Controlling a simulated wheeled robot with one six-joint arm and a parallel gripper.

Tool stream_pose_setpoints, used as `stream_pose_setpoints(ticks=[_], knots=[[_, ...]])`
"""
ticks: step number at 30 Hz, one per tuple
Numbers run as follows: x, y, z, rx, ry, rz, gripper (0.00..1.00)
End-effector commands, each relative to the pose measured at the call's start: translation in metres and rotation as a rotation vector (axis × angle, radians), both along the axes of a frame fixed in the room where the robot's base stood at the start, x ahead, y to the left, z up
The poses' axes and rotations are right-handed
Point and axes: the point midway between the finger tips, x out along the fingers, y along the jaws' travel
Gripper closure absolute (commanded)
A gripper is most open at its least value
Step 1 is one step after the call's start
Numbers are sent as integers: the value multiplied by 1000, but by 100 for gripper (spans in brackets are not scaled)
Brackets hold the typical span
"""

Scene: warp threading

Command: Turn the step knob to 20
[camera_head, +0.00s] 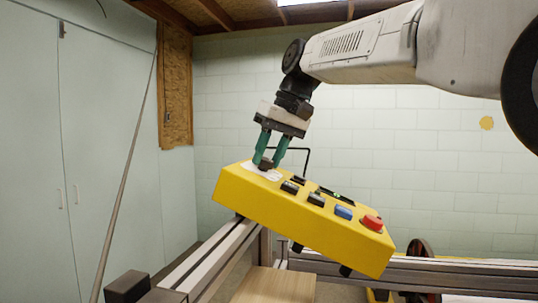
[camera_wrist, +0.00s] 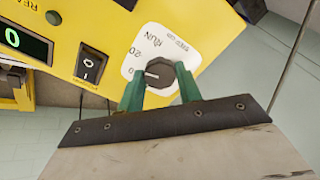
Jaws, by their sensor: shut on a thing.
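The step knob (camera_wrist: 160,72) is a dark round knob on a white dial plate (camera_wrist: 150,42) on the yellow control box (camera_head: 285,215). The knob's white mark points left, below the 20. My gripper (camera_wrist: 157,82) has its green fingers on opposite sides of the knob, shut on it. In the head view my gripper (camera_head: 267,160) reaches down to the upper left of the box, and its fingertips mostly hide the knob.
A black rocker switch (camera_wrist: 88,69) and a green display (camera_wrist: 14,38) reading 0 sit beside the dial. Farther right on the box are a blue button (camera_head: 343,212) and a red button (camera_head: 372,222). Metal rails (camera_head: 215,255) run below the box.

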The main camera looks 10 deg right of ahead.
Motion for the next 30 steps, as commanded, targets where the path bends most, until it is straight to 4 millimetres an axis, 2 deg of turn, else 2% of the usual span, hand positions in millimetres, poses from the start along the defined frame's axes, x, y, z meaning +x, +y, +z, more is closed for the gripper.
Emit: stream_pose_setpoints(ticks=[12, 29, 30], knots=[[0, 0, 1, 28, 65, -184, 88], [0, 0, 1, 33, 75, -211, 88], [0, 0, 1, 33, 75, -211, 54]])
